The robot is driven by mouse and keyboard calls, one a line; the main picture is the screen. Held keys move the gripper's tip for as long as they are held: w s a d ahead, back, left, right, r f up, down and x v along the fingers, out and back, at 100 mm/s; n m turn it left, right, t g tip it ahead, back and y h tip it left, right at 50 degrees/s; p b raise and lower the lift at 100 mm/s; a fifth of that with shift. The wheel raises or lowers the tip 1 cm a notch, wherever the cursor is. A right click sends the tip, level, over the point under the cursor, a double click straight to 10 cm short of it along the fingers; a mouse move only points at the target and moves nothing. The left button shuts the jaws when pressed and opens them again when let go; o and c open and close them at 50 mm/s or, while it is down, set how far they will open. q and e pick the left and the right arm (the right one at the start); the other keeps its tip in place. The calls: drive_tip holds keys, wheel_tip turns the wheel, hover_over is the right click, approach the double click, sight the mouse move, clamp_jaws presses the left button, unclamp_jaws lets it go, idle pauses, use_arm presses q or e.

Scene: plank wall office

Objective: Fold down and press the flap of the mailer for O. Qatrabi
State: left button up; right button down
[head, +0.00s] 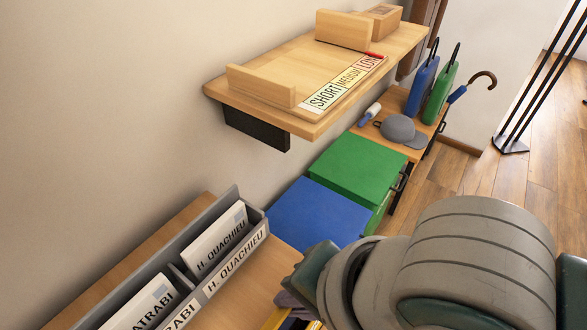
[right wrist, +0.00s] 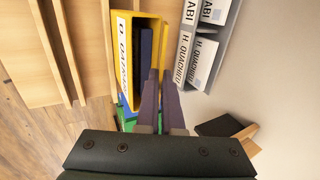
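In the right wrist view a yellow holder (right wrist: 125,90) carries a white label, partly readable as O. QATRABI (right wrist: 122,48), with dark slots inside. A sliver of yellow also shows low in the head view, mostly hidden by my right arm. My right gripper (right wrist: 160,85) has its purple fingers close together at the yellow holder's right edge; I cannot tell whether they touch it or pinch a thin part. A mailer flap cannot be made out clearly. White mailers stand in a grey sorter (head: 72,318), whose labels read H. QUACHIEU and, partly cut off, QATRABI. My left gripper is out of view.
A green box (head: 350,165) and a blue box (head: 318,212) lie beyond the sorter. A wooden shelf (head: 405,40) on the wall bears a SHORT, MEDIUM, LONG strip. Open wooden floor is at the right.

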drive_tip(key=shift+s+d+f, duration=0.1)
idle(0.3)
drive_tip(key=shift+s+d+f+t+y+b, duration=0.15)
drive_tip(key=shift+d+f+t+y+b, duration=0.1)
drive_tip(key=shift+t+y+b, duration=0.5)
drive_tip(key=shift+s+d+f+t+y+b, duration=0.1)
drive_tip(key=shift+d+f+t+y+b, duration=0.1)
drive_tip(key=shift+t+y+b, duration=0.55)
drive_tip(key=shift+s+d+f+t+y+b, duration=0.15)
drive_tip(key=shift+f+t+y+b, duration=0.2)
drive_tip(key=shift+y+b, duration=0.65)
drive_tip(key=shift+r, duration=0.15)
drive_tip(key=c, duration=1.5)
unclamp_jaws()
drive_tip(key=o, duration=0.5)
drive_tip(key=shift+c, duration=0.2)
